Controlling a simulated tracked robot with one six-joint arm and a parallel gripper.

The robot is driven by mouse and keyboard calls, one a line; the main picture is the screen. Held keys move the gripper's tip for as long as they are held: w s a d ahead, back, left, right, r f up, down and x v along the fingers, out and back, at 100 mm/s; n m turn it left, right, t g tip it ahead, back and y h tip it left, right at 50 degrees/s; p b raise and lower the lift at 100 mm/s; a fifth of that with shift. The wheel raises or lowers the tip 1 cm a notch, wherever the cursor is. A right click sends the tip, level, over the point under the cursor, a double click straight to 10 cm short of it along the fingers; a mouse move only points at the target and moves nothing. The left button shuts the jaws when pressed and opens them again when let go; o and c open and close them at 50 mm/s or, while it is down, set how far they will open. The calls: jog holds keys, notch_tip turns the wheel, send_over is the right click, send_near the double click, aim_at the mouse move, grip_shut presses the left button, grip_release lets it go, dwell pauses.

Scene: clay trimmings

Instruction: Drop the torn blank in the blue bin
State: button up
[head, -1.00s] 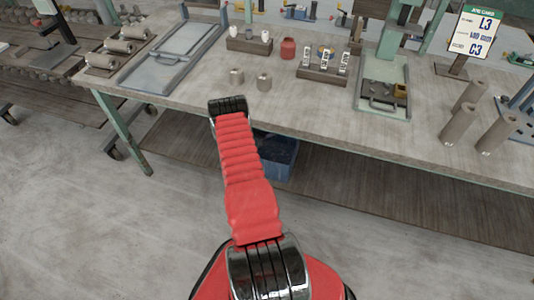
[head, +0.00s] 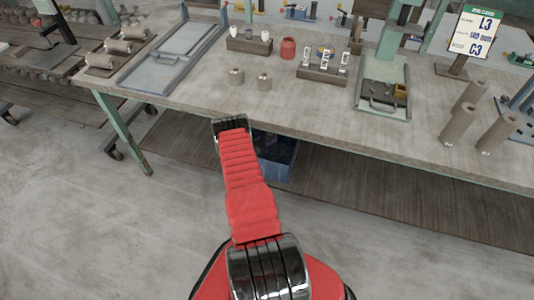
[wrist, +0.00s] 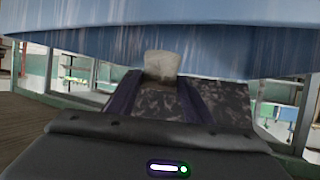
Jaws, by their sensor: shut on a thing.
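The blue bin (head: 280,168) stands under the workbench, partly hidden behind my red arm in the head view. In the wrist view its blue wall (wrist: 160,38) fills the upper part, very close to the fingertips. My gripper (wrist: 160,80) is shut on a small grey-beige clay blank (wrist: 162,66), whose end shows between the two fingers. I cannot make out a tear on it. In the head view the gripper and the held blank are hidden behind my arm. I cannot tell whether the blank is inside the bin's rim.
Two small clay blanks (head: 237,77) (head: 264,82) stand on the workbench (head: 200,100) near its front edge. A rack with white-labelled pieces (head: 323,73), a red jar (head: 288,48) and several tall cylinders at right stand there too. The floor in front is clear.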

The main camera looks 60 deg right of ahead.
jog(key=o, duration=1.3)
jog(key=shift+a, duration=0.1)
jog(key=v, duration=1.3)
jog(key=shift+w+a, duration=0.15)
jog(key=shift+a, duration=0.1)
jog(key=shift+r, duration=0.1)
